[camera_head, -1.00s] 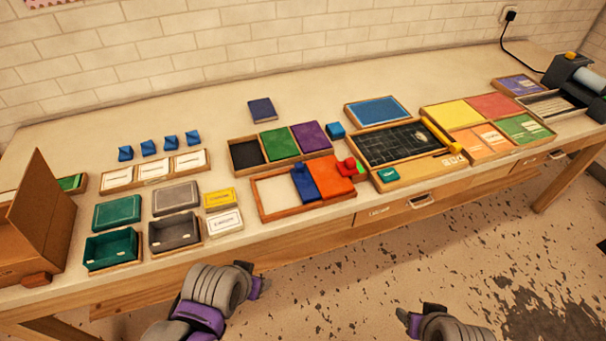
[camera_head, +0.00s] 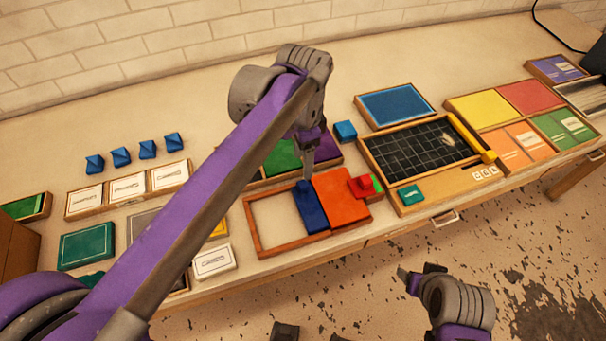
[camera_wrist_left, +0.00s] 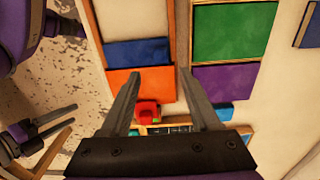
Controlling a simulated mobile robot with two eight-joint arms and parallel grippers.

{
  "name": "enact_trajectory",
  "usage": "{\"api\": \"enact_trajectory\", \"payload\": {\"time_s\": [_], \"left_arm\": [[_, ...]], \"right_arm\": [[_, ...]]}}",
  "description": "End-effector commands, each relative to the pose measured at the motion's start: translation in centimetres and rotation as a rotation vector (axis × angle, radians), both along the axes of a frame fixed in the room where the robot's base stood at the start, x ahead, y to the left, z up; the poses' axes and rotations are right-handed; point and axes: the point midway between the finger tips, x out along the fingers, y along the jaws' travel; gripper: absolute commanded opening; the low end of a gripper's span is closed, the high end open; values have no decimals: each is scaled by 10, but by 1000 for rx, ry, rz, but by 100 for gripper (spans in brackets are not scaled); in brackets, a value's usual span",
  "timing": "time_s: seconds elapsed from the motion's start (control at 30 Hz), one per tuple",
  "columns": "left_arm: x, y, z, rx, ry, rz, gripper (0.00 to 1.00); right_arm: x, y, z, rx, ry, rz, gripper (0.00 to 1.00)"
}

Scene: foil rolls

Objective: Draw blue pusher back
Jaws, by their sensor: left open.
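The blue pusher (camera_head: 311,208) is a flat blue block with a raised knob at its far end. It lies in a wooden tray (camera_head: 252,228), against the left side of an orange block (camera_head: 341,197). In the left wrist view the blue pusher (camera_wrist_left: 139,52) is beyond the fingertips. My left gripper (camera_head: 307,176) points down over the pusher's knob end and partly hides it. Its fingers (camera_wrist_left: 160,75) are apart, with nothing held between them; I cannot tell whether they touch the knob. My right gripper (camera_head: 418,274) hangs in front of the table, away from the tray.
A red knobbed piece (camera_head: 362,187) stands right of the orange block. Green and purple panels (camera_head: 282,158) lie behind, partly covered by my left arm. A black gridded board (camera_head: 419,147) lies to the right. A small blue block (camera_head: 345,131) stands behind. The tray's left part is empty.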

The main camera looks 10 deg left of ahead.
Motion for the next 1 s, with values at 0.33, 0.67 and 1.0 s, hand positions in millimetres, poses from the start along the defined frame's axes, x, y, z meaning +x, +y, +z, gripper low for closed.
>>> {"api": "enact_trajectory", "payload": {"time_s": [0.33,0.67,1.0], "left_arm": [[0,0,-66,0,-1,3,62],[0,0,-89,0,-1,3,62],[0,0,-89,0,-1,3,39]], "right_arm": [[-2,0,-7,0,3,0,65],[-2,0,-8,0,4,0,65],[-2,0,-8,0,4,0,65]]}}
